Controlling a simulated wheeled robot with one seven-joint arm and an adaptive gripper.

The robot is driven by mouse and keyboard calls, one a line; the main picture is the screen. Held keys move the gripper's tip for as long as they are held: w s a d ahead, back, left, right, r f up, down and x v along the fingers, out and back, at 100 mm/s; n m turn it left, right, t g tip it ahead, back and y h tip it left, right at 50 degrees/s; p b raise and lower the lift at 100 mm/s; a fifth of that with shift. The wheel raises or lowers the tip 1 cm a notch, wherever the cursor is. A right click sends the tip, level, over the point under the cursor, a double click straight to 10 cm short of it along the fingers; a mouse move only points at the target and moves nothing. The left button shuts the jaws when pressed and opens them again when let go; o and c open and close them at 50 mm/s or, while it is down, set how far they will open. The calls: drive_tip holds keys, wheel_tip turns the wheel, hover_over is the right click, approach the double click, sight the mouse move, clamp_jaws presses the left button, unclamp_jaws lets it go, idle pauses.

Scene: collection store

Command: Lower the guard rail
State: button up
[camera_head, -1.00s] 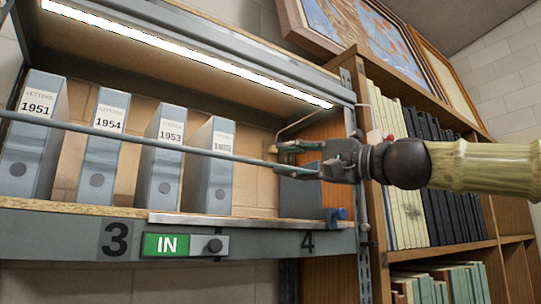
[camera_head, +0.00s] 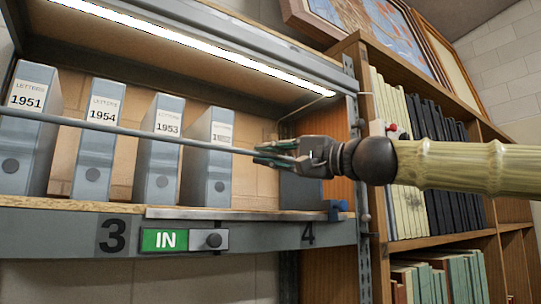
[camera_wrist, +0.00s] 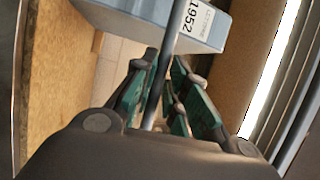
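The guard rail (camera_head: 120,130) is a thin grey bar running across the front of the shelf bay, in front of the box files at label height. My gripper (camera_head: 258,153) is at the rail's right part, with its fingers close together around it. In the wrist view the rail (camera_wrist: 176,30) passes between the green-padded fingers (camera_wrist: 166,65), whose tips appear to meet it from both sides. The rail's right end is partly hidden by my gripper; a thin bent arm shows behind it.
Grey box files (camera_head: 97,150) stand upright behind the rail. The shelf front (camera_head: 60,235) carries numbers 3 and 4, a green IN sign (camera_head: 165,240) with a dark knob (camera_head: 213,240) and a blue part (camera_head: 338,210). A wooden bookcase (camera_head: 440,243) stands close on the right.

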drive_tip(key=shift+w, duration=0.2)
clamp_jaws()
drive_tip(key=shift+d+b, duration=0.1)
drive_tip(key=shift+b, duration=0.35)
drive_tip(key=shift+s+d+f+y+b, duration=0.15)
drive_tip(key=shift+y+b, duration=0.15)
drive_tip(key=shift+b, duration=1.15)
